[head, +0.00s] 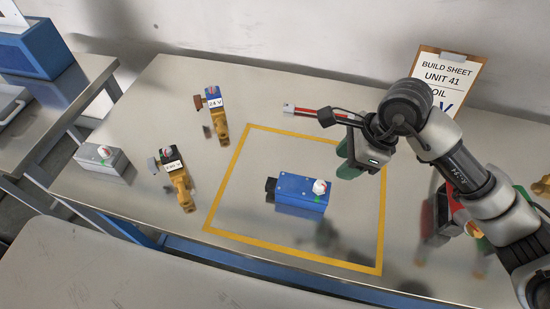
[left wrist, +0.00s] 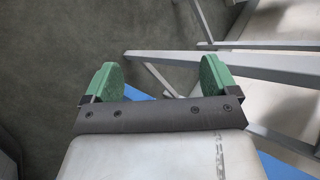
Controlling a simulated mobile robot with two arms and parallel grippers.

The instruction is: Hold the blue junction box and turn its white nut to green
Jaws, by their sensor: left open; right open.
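The blue junction box (head: 296,191) lies on the metal table inside the yellow outlined square. A white nut (head: 319,187) with a red mark sits on its top near the right end. A green mark shows on the box beside the nut, and a black fitting is on the box's left end. My right gripper (head: 350,158) is open, with green fingers, above and to the right of the box, apart from it. My left gripper (left wrist: 160,82) shows only in the left wrist view, open and empty, over the floor and table-frame bars.
Two brass valves with labelled heads (head: 215,114) (head: 177,182) stand left of the yellow square (head: 229,180). A grey box (head: 103,161) with a similar nut is further left. A clipboard (head: 450,75) leans at the back right. Objects at right are partly behind my right arm.

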